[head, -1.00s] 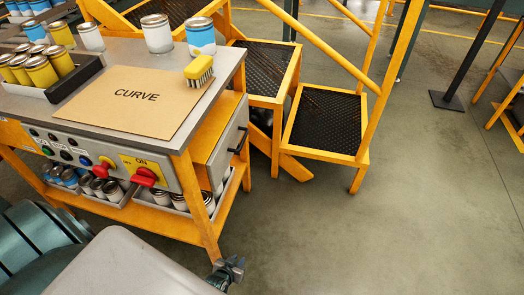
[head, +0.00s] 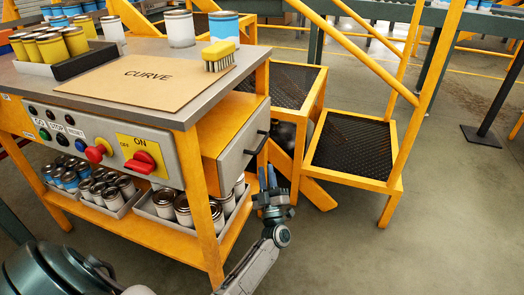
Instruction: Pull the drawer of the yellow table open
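The yellow table (head: 206,235) has a grey worktop and stands at the left in the head view. Its grey-fronted drawer (head: 236,152) is under the worktop at the right end, in a yellow housing, and looks shut. A dark bar handle (head: 257,143) is on its front.
A yellow step stand (head: 395,187) with black treads is close behind and right of the drawer. Trays of cans (head: 168,209) fill the table's lower shelf. A brush (head: 219,56) lies on the worktop. Open floor (head: 430,255) is at the right.

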